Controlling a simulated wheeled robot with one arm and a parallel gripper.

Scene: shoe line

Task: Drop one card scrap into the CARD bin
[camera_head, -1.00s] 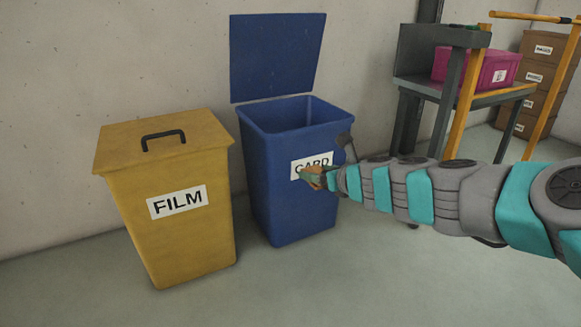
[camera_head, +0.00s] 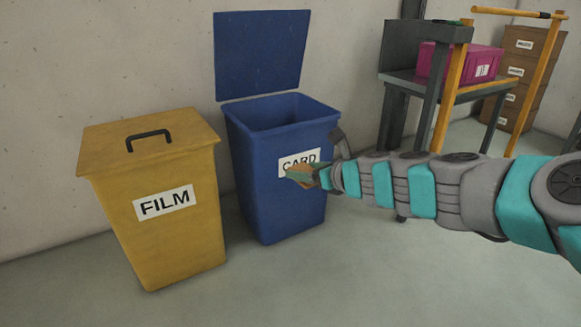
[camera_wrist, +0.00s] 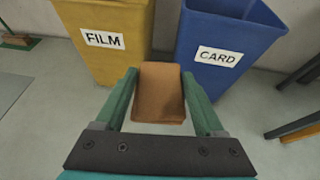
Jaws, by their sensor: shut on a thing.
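The blue CARD bin (camera_head: 272,195) stands against the wall with its lid (camera_head: 262,55) raised and its top open. It also shows in the wrist view (camera_wrist: 228,38), ahead and to the right. My gripper (camera_head: 298,174) is in front of the CARD bin's label, below the rim. In the wrist view my gripper (camera_wrist: 158,95) is shut on a brown card scrap (camera_wrist: 158,92), held between its green fingers. In the head view the scrap is a small tan shape, partly hidden by the fingers.
A yellow FILM bin (camera_head: 165,225) with a closed lid and black handle stands left of the CARD bin. A grey table (camera_head: 405,80) with a magenta box (camera_head: 465,62) is at the right. The floor in front is clear.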

